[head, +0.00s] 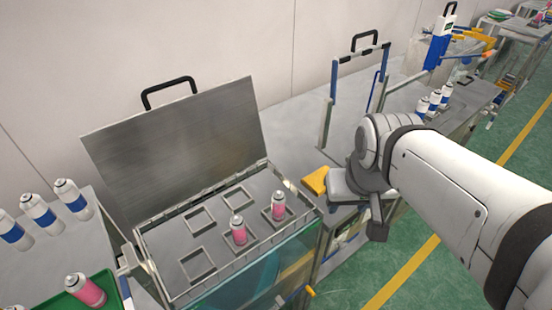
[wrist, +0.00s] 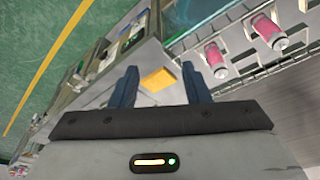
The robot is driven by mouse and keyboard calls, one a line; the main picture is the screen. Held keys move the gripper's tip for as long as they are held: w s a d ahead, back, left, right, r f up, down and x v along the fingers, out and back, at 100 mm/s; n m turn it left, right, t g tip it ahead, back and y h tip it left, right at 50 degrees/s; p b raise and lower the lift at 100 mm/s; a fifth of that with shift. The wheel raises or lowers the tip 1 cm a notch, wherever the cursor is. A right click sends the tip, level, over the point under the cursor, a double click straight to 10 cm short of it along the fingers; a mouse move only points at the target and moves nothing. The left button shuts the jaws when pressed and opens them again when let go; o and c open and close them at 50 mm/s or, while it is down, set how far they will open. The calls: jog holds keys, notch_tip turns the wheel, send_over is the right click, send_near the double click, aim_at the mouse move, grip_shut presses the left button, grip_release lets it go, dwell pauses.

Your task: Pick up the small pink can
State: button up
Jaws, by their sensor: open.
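Two pink cans with silvery tops stand upright in square holders of an open-lidded metal basin; one pink can (head: 239,231) is left of the other pink can (head: 278,206) in the head view. Both show at the upper right of the wrist view, as one can (wrist: 216,58) and another (wrist: 268,30). A third pink can (head: 85,290) is on a green tray (head: 108,283) at the lower left. I cannot tell by size which one is the small one. My gripper (wrist: 160,86) is open and empty, to the right of the basin, touching no can.
The basin's raised lid (head: 178,150) stands behind the holders. A yellow block (head: 315,181) lies beside the basin, near my wrist. White-and-blue cans (head: 40,213) stand at left, with others (head: 434,100) on the far bench. Green floor (head: 350,280) is clear in front.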

jog(key=shift+o, duration=1.3)
jog(key=w+a+f+n+g, duration=0.2)
jog(key=w+a+f, duration=0.1)
jog(key=w+a, duration=0.3)
jog(key=shift+w+a+f, duration=0.2)
jog(key=shift+w+f, duration=0.15)
jog(key=shift+w, duration=0.8)
jog(key=n+g, duration=0.1)
send_over(279, 206)
jog(key=w, duration=0.1)
jog(key=f, duration=0.4)
jog(key=shift+w+d+f, duration=0.2)
jog(key=shift+f, duration=0.1)
jog(key=shift+w+a+f, duration=0.1)
jog(key=shift+a+f, duration=0.15)
jog(key=shift+f, duration=0.45)
notch_tip(279, 206, down, 7)
jog(key=shift+r+p, duration=0.1)
jog(key=shift+p, duration=0.5)
jog(key=shift+c, duration=0.4)
jog(key=c, duration=1)
